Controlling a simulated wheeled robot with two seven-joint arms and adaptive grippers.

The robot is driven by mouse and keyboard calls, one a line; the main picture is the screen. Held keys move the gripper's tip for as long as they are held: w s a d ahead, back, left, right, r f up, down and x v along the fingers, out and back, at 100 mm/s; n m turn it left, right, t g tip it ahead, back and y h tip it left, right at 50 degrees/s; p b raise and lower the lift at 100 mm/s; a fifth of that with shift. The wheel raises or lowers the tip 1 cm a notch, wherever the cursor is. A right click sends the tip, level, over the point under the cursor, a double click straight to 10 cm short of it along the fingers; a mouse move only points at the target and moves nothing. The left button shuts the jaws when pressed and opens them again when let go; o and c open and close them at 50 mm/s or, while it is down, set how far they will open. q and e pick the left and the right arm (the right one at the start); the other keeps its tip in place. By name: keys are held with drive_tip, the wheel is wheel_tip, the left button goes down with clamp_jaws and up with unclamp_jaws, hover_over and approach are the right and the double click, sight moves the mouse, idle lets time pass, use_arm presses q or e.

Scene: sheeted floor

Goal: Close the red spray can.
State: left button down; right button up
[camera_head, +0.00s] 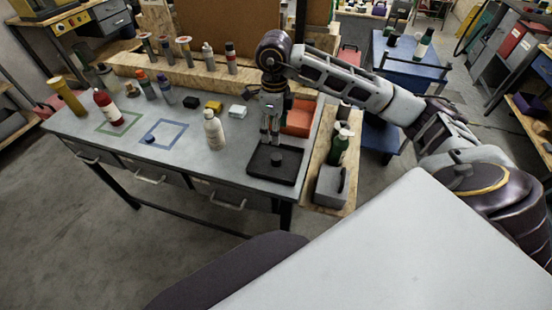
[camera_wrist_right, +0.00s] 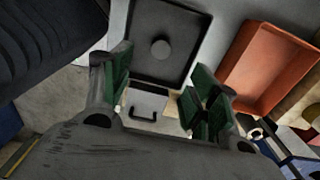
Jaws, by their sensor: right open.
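The red spray can (camera_head: 108,107) stands upright inside a green square outline at the left of the workbench. Its top is too small to make out clearly. A small dark piece (camera_head: 150,137), perhaps a cap, lies in the blue square outline. A short dark cylinder (camera_head: 277,159) sits in the black tray (camera_head: 256,174); in the right wrist view the cylinder looks grey and round (camera_wrist_right: 160,49). My right gripper (camera_head: 270,138) points down above the tray, and its green-padded fingers (camera_wrist_right: 158,88) are apart with nothing between them. My left gripper is out of view.
A white bottle (camera_head: 214,130) stands left of the tray. An orange-red bin (camera_head: 298,119) is close behind it. A green bottle (camera_head: 339,147) and a grey box (camera_head: 331,184) stand on a wooden side shelf. Several cans line the back ledge.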

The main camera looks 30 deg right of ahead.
sight(276, 157)
wheel_tip(276, 157, down, 4)
drive_tip(key=shift+r, duration=0.1)
wheel_tip(276, 157, down, 3)
drive_tip(key=shift+f, duration=0.85)
drive_tip(key=shift+d+f, duration=0.1)
drive_tip(key=shift+f, duration=0.25)
wheel_tip(276, 157, down, 3)
drive_tip(key=shift+s+d+f+p, duration=0.1)
drive_tip(key=shift+d+f+p, duration=0.1)
drive_tip(key=shift+p, duration=0.35)
drive_tip(key=shift+f, duration=0.5)
drive_tip(key=c, duration=0.8)
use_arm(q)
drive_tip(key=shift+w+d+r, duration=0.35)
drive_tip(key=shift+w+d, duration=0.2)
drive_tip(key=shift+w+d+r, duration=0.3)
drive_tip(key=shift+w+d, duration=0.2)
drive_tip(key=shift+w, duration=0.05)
